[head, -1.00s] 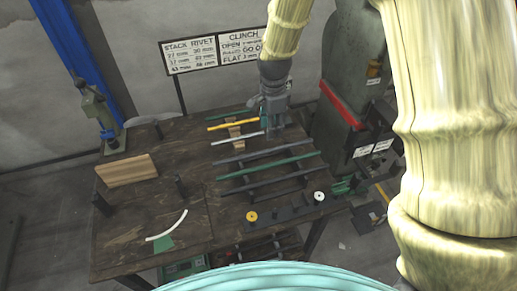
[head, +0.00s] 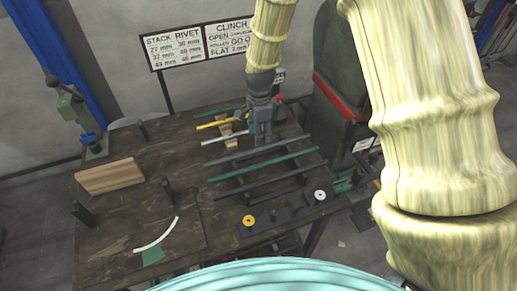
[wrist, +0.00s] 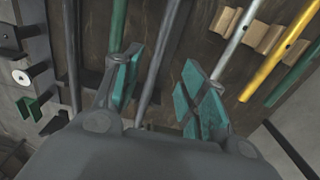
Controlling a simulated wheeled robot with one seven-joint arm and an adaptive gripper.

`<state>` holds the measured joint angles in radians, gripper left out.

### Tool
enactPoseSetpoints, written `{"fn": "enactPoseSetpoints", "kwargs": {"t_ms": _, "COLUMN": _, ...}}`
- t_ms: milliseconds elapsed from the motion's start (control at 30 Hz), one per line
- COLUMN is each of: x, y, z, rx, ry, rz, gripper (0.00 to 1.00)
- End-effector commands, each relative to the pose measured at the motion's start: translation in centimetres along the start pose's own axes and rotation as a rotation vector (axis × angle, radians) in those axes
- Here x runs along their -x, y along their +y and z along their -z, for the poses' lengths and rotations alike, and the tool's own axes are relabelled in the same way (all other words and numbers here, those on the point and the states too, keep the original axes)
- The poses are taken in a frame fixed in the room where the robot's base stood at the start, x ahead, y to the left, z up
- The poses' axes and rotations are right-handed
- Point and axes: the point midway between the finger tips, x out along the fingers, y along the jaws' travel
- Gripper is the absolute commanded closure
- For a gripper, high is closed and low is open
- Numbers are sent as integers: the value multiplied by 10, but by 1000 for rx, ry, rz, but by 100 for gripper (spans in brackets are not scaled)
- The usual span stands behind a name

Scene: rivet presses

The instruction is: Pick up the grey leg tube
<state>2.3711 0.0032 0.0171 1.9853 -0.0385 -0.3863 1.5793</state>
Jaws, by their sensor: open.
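The grey leg tube (head: 240,155) lies across the rack on the table, between a silver tube (head: 225,138) and a green tube (head: 286,158). In the wrist view the grey tube (wrist: 166,42) runs between the two teal finger pads of my gripper (wrist: 162,75). The pads are apart, with visible space on both sides of the tube. In the head view my gripper (head: 262,139) points down at the silver and grey tubes. Its palm hides the lower part of the grey tube in the wrist view.
A yellow tube (head: 214,125) and another green tube (head: 219,111) lie farther back. A dark bar (head: 250,190) lies at the front of the rack. A wooden block (head: 110,175) and a curved white piece (head: 158,236) are at the left. A red-edged press (head: 335,95) stands at the right.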

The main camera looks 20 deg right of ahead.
Motion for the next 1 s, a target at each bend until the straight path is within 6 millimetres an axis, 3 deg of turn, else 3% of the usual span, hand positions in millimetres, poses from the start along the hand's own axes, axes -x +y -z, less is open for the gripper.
{"fn": "enactPoseSetpoints", "kwargs": {"t_ms": 367, "x": -17, "y": 1, "z": 1, "rx": -2, "ry": 0, "rz": -1, "gripper": 58}}
{"fn": "enactPoseSetpoints", "kwargs": {"t_ms": 1000, "x": -65, "y": 2, "z": -2, "rx": -2, "ry": 0, "rz": 0, "gripper": 58}}
